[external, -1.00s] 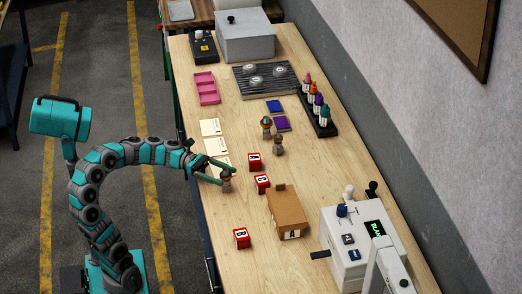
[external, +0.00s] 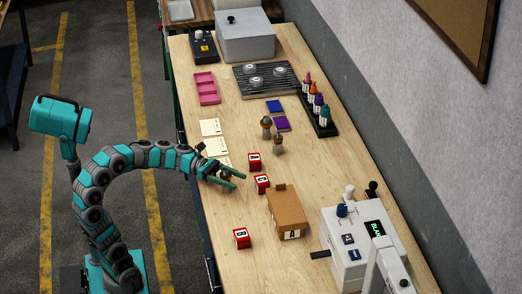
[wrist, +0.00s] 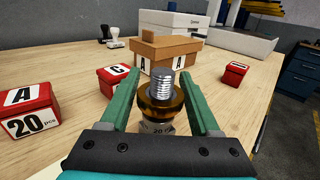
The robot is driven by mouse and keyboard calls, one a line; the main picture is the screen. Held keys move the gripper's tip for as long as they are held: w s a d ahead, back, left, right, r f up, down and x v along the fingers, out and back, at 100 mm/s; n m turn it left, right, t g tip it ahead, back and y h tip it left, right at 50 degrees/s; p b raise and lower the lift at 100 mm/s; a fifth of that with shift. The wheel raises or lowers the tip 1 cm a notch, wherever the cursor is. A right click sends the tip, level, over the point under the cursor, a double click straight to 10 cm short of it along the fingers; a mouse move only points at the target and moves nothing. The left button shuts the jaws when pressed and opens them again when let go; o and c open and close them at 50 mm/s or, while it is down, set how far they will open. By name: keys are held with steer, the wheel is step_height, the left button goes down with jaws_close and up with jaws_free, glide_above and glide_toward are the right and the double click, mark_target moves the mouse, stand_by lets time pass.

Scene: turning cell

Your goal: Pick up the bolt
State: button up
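The bolt (wrist: 160,85) shows in the wrist view with a silver threaded shank pointing up, an amber collar and a pale metal lower part with partly hidden lettering. It stands upright between the two green fingers of my gripper (wrist: 160,84). The fingers are spread to either side of it, and I cannot make out firm contact. In the external view my gripper (external: 236,180) is low over the table's left edge, fingers pointing right, and it hides most of the bolt.
Red boxes A (external: 254,161), C (external: 262,183) and B (external: 241,237) stand close by, with a cardboard box (external: 287,213) beyond. Two similar brown-topped pieces (external: 266,127) stand farther back. White cards (external: 211,128) lie near the left edge. A white machine (external: 355,238) stands at right.

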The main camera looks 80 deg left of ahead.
jaws_close()
stand_by(0.3)
steer(key=shift+r, duration=0.1)
stand_by(0.4)
step_height(320, 180, up, 8)
steer(key=r+p, duration=0.1)
steer(key=w+a+r+n+t+y, duration=0.1)
steer(key=w+a+n+t+y, duration=0.4)
steer(key=w+n+y, duration=0.3)
steer(key=w+y, duration=0.4)
steer(key=shift+w+r+n, duration=0.15)
steer(key=shift+r+n, duration=0.15)
steer(key=shift+r, duration=0.05)
steer(key=shift+r+y, duration=0.1)
steer(key=shift+y, duration=0.2)
